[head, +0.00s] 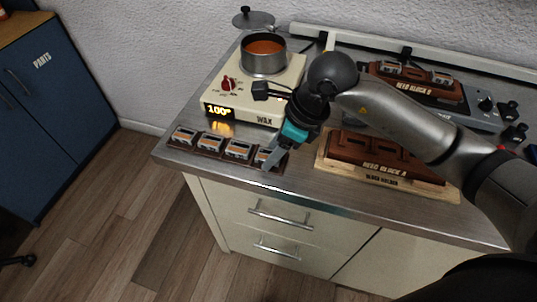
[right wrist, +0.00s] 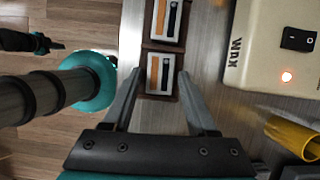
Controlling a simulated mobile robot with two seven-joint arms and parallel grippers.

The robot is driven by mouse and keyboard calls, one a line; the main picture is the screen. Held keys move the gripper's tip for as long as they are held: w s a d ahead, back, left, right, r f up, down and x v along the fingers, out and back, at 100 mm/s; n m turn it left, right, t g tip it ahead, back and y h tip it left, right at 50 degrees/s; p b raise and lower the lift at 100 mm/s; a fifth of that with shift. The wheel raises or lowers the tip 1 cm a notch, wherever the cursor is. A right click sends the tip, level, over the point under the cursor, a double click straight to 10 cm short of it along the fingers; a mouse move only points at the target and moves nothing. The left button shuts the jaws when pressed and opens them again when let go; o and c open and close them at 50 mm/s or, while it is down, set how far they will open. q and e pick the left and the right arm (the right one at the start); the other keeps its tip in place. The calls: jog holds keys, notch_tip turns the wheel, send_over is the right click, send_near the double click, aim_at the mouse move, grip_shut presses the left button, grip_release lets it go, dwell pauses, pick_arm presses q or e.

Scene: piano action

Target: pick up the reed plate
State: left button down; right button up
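Several reed plates sit in a row in dark brown holders at the front left of the bench. The rightmost reed plate (head: 264,156) is partly hidden by my right gripper (head: 272,162). In the right wrist view this plate (right wrist: 159,73) is a silver rectangle with an orange and a black strip. My right gripper (right wrist: 159,80) is open, its fingers on either side of that plate and apart from it. A dark, teal-banded part of mine, which looks like the left gripper (right wrist: 40,42), is at the upper left there; its fingers are unclear.
A cream wax heater (head: 250,92) with a pot (head: 263,64) and a 100° display stands behind the plates. A brown reed block (head: 385,155) lies on a wooden holder to the right. The bench's front edge (head: 180,160) is close to the plates.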

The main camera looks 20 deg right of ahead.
grip_shut()
jog(key=shift+r, duration=0.15)
dwell(0.4)
